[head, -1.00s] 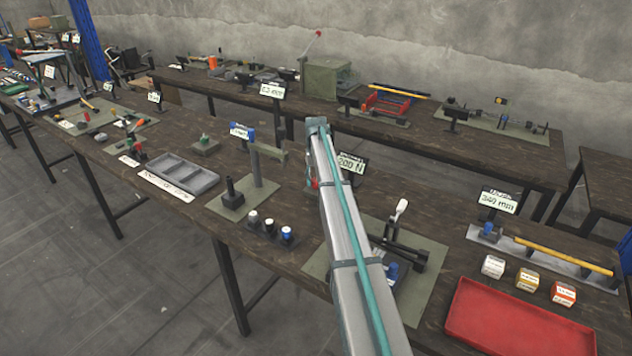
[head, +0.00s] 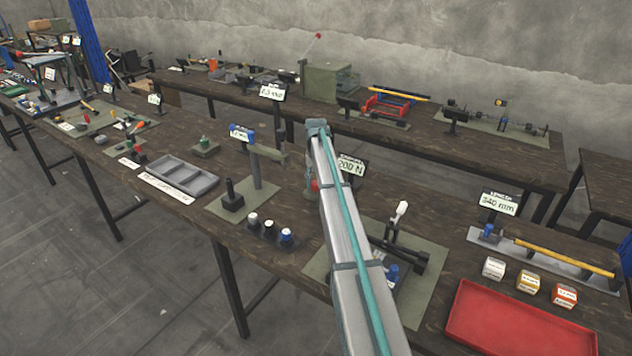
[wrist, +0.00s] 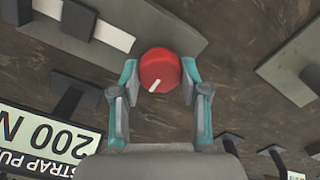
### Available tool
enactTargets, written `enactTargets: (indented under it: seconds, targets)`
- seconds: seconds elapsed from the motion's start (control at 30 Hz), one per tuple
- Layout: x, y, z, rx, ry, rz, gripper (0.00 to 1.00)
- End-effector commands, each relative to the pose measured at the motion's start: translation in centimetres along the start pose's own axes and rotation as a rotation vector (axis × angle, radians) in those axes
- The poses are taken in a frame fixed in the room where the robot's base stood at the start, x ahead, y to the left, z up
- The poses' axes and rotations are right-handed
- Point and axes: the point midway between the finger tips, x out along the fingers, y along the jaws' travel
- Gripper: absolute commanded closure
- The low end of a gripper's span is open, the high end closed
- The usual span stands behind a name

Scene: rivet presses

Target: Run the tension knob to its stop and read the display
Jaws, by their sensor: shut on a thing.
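The red tension knob (wrist: 158,70), round with a white pointer line, sits between the two teal fingers of my gripper (wrist: 160,82) in the wrist view. The fingers are shut on its sides, and its pointer slants toward the lower left of the picture. A sliver of the red knob (head: 315,186) also shows beside my arm in the head view. The display (wrist: 45,135) labelled "STRAP PU…" reads 200 N, upside down in the wrist view. The same display (head: 351,166) reads 200 N in the head view. My arm hides the fingers there.
A press with a white-tipped lever (head: 401,208) stands close on the right. A red tray (head: 520,338) and several small labelled boxes (head: 493,268) lie at the front right.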

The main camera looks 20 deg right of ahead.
Motion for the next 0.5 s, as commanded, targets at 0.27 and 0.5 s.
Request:
enactTargets:
  seconds: [0.27, 0.5]
  targets:
    - [0.09, 0.01, 0.13, 0.000, -0.003, 0.000, 0.90]
    - [0.10, 0.01, 0.14, 0.000, -0.003, 0.000, 0.44]
